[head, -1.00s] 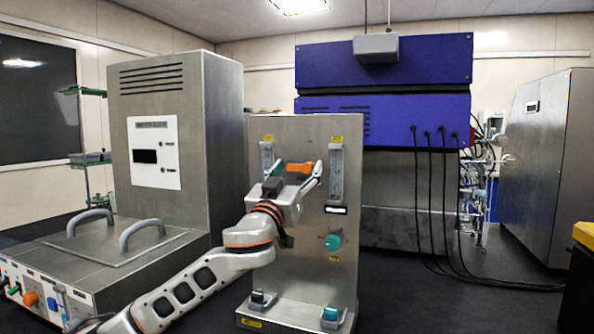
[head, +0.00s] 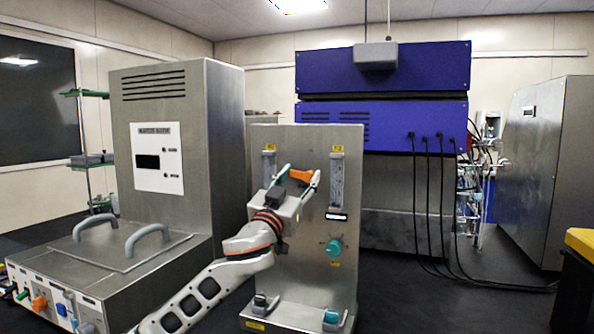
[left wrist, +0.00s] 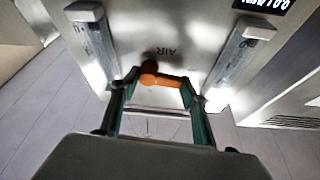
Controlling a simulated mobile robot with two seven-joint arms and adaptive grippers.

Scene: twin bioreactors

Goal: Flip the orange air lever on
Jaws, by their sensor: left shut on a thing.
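The orange air lever (head: 301,175) is on the front of an upright steel panel (head: 298,225), between two clear flow tubes. In the head view it slopes slightly down to the right. My left gripper (head: 299,178) is at the lever with a green-padded finger on either side of it. In the left wrist view the lever (left wrist: 168,80) spans between the fingers of the left gripper (left wrist: 158,84), below the upside-down "AIR" label (left wrist: 160,52). The left gripper is shut on the lever. My right gripper is in neither view.
A teal knob (head: 334,247) sits lower on the panel, under a small display. Two small clamps, one with teal (head: 331,315), stand on the panel's base. A large steel cabinet (head: 180,100) is at left, and blue units (head: 385,122) with hanging cables are behind.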

